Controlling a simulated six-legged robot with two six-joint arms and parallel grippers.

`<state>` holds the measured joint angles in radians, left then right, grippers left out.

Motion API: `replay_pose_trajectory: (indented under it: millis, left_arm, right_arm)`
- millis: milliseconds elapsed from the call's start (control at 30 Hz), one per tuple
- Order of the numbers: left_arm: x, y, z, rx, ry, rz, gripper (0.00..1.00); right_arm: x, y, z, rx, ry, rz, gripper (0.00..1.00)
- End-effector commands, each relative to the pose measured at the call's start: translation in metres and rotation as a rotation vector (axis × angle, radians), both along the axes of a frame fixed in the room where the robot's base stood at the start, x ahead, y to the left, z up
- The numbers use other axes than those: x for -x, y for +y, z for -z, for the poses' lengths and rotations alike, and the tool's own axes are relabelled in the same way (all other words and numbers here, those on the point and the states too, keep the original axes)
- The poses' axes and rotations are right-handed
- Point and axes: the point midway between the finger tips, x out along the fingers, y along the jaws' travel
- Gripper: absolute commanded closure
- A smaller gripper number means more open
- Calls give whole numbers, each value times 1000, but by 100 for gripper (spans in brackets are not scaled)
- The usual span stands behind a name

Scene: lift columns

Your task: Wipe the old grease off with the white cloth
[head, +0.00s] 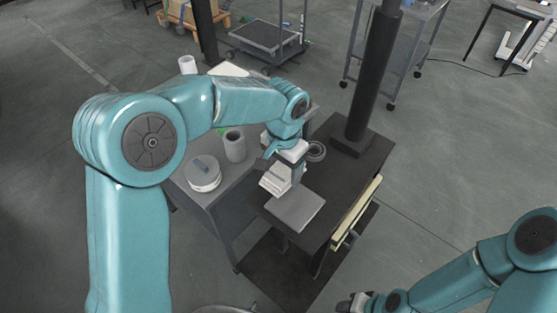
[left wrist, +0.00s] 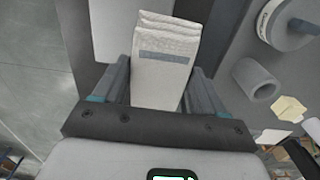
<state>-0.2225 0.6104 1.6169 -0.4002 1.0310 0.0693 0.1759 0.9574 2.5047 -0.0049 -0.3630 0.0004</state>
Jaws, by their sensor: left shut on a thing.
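My left gripper (head: 289,173) is shut on the folded white cloth (head: 273,182), beside and above a flat grey plate (head: 298,208) on the dark bench. In the left wrist view the cloth (left wrist: 165,45) stands between the two fingers (left wrist: 160,75), with a grey band across it. I cannot tell whether the cloth touches the plate. No grease can be made out on the plate, part of which the cloth hides. My right gripper (head: 356,303) is low at the bottom edge, away from the bench, and its jaws are too small to read.
A black column (head: 376,75) rises from the dark bench (head: 355,165), with a grey ring (head: 316,151) near it. A grey side table (head: 228,208) holds a white round tub (head: 203,173) and a grey cylinder (head: 234,145). A pale yellow bar (head: 356,212) runs along the bench's right edge.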

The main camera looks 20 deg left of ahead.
Motion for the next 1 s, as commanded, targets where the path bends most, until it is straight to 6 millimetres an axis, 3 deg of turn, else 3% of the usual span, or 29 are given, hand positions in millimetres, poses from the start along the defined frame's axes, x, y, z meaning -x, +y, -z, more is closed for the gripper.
replay_pose_trajectory:
  millis: [233,1000]
  left_arm:
    - [1,4,-22,0,0,-1,62]
    - [1,4,-22,0,0,-1,62]
  right_arm:
    - [0,0,-16,0,0,0,57]
    - [0,0,-15,0,0,0,57]
